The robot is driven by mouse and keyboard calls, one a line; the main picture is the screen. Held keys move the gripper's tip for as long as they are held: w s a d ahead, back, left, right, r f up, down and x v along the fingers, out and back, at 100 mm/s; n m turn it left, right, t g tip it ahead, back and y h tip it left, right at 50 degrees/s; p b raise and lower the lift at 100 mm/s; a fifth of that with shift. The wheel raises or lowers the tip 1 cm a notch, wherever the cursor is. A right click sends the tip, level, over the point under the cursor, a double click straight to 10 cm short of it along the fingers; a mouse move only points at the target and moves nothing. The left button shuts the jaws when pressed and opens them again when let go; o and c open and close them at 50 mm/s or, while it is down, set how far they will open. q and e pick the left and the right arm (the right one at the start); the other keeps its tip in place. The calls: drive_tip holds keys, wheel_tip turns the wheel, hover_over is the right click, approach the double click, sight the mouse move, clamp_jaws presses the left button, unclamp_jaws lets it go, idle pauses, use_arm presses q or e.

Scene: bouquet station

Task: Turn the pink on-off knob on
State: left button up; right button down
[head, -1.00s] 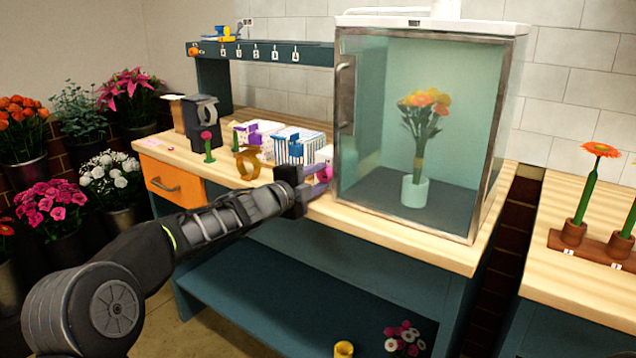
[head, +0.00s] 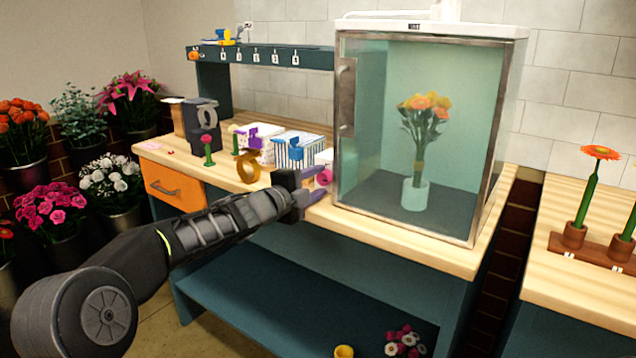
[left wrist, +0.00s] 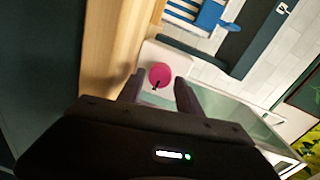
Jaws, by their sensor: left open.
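The pink knob (head: 324,176) sits on a small white box (head: 326,157) at the bench's front edge, left of the glass cabinet. In the left wrist view the knob (left wrist: 160,75) is round with a dark mark on its lower part. My left gripper (head: 312,188) is open in front of the knob. In the left wrist view its two fingers (left wrist: 158,92) point toward the knob, one to each side. I cannot tell whether they touch it. My right gripper is not in view.
The glass cabinet (head: 478,140) with flowers in a pale vase stands close right of the knob. Striped box (head: 300,153), tape roll (head: 248,167) and a small flower (head: 207,148) stand left on the bench. A second bench (head: 545,275) is at right.

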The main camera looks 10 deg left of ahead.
use_arm(q)
drive_tip(key=v, duration=0.7)
drive_tip(key=shift+f, duration=0.1)
